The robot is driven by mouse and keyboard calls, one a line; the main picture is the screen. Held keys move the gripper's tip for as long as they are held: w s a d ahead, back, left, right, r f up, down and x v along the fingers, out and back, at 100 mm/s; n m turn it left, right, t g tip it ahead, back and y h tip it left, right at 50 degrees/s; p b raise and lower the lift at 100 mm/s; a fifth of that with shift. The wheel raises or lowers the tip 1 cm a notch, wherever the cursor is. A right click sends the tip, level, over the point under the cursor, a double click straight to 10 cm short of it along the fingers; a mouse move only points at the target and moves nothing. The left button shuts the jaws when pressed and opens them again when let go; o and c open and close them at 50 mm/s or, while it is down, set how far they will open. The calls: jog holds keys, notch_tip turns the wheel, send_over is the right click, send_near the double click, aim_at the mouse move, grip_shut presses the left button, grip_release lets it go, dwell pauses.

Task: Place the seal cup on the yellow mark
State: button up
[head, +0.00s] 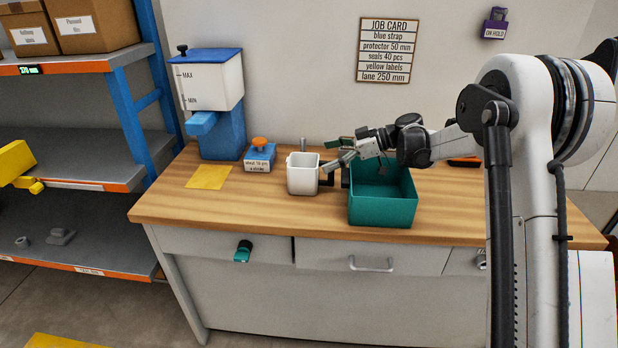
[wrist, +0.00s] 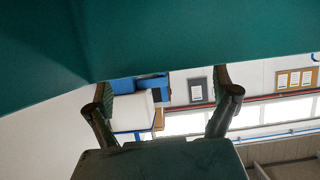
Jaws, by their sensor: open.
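The white seal cup (head: 303,178) stands upright on the wooden bench, left of the teal bin (head: 383,208). A dark handle or tab shows on its right side. The yellow mark (head: 209,177) lies flat and bare on the bench, left of the cup. My gripper (head: 337,157) is close to the cup's right side, above the bin's left rim. Its fingers are open and look empty. In the wrist view the two fingers (wrist: 163,105) are spread apart. I cannot make out the cup between them there, and a large teal surface fills the top.
A blue and white dispenser (head: 212,100) stands behind the yellow mark. A small labelled box with an orange knob (head: 259,155) sits between mark and cup. A thin grey post (head: 303,144) rises behind the cup. Shelving (head: 75,140) stands to the left. The bench front before the mark is clear.

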aim_at(309, 160)
jog(key=shift+x, duration=3.15)
jog(key=shift+r, duration=0.1)
jog(key=shift+c, duration=0.2)
jog(key=c, duration=1.7)
